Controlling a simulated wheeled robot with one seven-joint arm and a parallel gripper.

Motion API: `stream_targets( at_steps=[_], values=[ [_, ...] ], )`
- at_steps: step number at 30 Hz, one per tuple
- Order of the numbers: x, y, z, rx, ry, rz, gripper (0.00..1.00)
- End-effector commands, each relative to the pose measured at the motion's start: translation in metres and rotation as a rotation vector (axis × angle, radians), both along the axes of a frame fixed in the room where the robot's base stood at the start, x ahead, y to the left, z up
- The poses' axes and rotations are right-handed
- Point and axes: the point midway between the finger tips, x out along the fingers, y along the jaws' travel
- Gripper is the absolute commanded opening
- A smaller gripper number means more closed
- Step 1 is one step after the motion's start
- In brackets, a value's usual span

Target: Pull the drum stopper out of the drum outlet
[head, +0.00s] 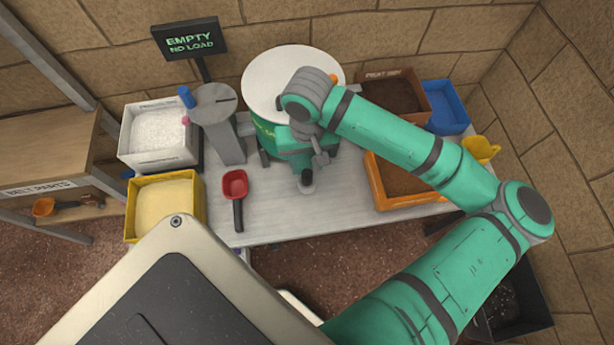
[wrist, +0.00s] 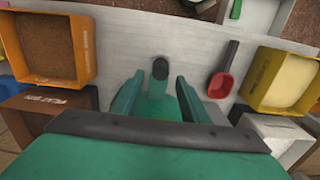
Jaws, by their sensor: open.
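The green drum (head: 268,137) with a pale round lid (head: 262,80) stands at the back middle of the table. The drum stopper (head: 306,177), a small dark knob, shows at the drum's front, low near the table. It also shows in the wrist view (wrist: 160,68), just beyond the fingertips. The drum outlet behind it is mostly hidden. My gripper (head: 319,155) hangs over the drum's front, close to the stopper. In the wrist view its two green fingers (wrist: 159,84) are apart, one on either side of the line to the stopper, with nothing held.
A red scoop (head: 236,184) lies left of the stopper. An orange tray (head: 383,203) stands to the right. A grey post (head: 222,130), a white bin (head: 130,150) and a yellow bin (head: 130,222) stand left. The tabletop (head: 275,219) in front of the stopper is clear.

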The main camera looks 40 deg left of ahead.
Motion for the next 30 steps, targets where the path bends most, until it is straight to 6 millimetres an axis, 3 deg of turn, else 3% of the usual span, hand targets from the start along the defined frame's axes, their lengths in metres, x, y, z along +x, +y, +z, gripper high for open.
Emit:
stream_targets(
  at_steps=[30],
  values=[
    [-0.002, 0.002, -0.039, 0.001, 0.001, 0.004, 0.41]
  ],
)
